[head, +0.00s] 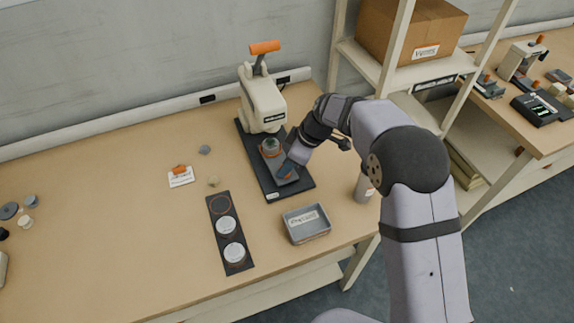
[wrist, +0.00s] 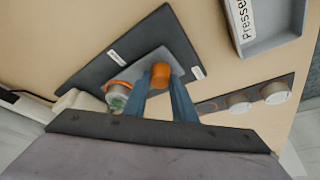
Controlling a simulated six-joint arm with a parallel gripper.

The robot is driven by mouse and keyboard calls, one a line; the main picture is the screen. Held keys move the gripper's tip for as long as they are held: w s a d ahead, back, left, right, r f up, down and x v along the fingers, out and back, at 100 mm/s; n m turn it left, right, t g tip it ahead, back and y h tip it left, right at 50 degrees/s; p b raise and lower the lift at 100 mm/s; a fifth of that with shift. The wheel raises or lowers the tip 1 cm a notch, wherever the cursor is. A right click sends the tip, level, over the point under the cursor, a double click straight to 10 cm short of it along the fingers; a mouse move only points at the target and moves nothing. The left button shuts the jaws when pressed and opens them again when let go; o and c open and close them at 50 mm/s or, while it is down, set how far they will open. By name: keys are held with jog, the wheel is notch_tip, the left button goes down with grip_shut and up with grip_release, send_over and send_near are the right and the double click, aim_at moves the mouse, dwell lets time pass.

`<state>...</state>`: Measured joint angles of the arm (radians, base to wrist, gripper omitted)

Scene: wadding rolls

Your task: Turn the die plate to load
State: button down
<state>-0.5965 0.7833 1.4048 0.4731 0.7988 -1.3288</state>
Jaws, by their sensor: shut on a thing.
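The press (head: 262,105) is cream with an orange-topped lever (head: 264,48), and stands on a dark base (head: 290,187). Its grey die plate (wrist: 176,64) lies over the base and carries an orange-rimmed die with a greenish centre (wrist: 118,96), which also shows under the press head in the head view (head: 270,146). My gripper (wrist: 160,82) is shut on the orange knob (wrist: 161,72) of the die plate, its blue fingers on either side. In the head view my gripper (head: 286,168) covers the knob and part of the plate. Labels on the base are too small to read.
A grey tray labelled "Pressed" (head: 324,232) stands in front of the base. A dark strip (head: 217,229) holds two white-topped round pieces and one empty ring. A pale cylinder (head: 364,188) stands right of the tray; a shelf post is beyond. The table's left side has free room.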

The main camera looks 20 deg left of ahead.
jog(key=shift+f+n+b, duration=0.1)
jog(key=shift+n+b, duration=0.2)
jog(key=shift+w+n+g+b, duration=0.15)
jog(key=shift+n+g+b, duration=0.65)
jog(key=shift+n, duration=0.9)
jog(key=shift+w+a+r+n+g+h+p, duration=0.1)
jog(key=shift+n+g+h+p, duration=0.2)
jog(key=shift+n, duration=0.55)
jog(key=shift+r+n+g+h+p, duration=0.1)
jog(key=shift+n+g+h+p, duration=0.15)
jog(key=shift+n, duration=1.1)
jog(key=c, duration=1.5)
grip_release()
jog(key=shift+o, duration=0.2)
jog(key=v, duration=0.7)
jog(key=shift+w, duration=0.1)
